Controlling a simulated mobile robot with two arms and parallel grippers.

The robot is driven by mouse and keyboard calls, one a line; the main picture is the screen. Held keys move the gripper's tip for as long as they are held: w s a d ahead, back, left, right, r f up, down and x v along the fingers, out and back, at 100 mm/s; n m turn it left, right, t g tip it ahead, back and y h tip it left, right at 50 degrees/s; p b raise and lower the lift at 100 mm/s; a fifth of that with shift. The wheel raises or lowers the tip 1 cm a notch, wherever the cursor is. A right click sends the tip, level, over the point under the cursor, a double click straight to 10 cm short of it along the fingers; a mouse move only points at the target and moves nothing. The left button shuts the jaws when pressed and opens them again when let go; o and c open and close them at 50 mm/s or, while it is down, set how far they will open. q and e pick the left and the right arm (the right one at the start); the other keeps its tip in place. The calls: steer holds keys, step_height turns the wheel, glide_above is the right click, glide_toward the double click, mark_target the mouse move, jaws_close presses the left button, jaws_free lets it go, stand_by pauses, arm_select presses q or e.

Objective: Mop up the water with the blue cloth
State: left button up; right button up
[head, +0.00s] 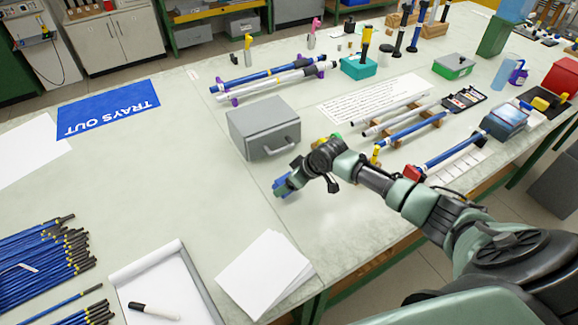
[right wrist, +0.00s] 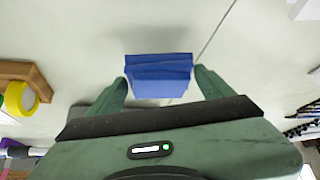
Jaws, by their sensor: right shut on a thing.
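The blue cloth (head: 282,187) is a folded pad at the end of my right arm, over the pale worktop near its middle. In the right wrist view the blue cloth (right wrist: 159,76) sits between the two green fingers of my right gripper (right wrist: 161,88), which is shut on it. My right gripper (head: 290,181) is just in front of the grey box. Whether the cloth touches the worktop is hard to tell. I cannot make out any water on the worktop; the arm and cloth hide part of it. My left gripper is not in view.
A grey box (head: 258,130) with a handle stands just behind the cloth. White sheets (head: 265,272) and a tray with a marker (head: 154,311) lie in front. Racked rods (head: 405,130) are to the right, and a rod pile (head: 40,255) at left. The worktop left of the cloth is clear.

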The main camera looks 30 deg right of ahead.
step_height(320, 180, up, 3)
steer(key=shift+f+p, duration=0.1)
steer(key=shift+p, duration=1)
steer(key=shift+r+p, duration=0.65)
steer(key=shift+r, duration=0.45)
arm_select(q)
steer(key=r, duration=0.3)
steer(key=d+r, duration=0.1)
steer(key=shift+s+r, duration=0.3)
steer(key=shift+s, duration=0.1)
arm_select(e)
steer(key=shift+f, duration=0.1)
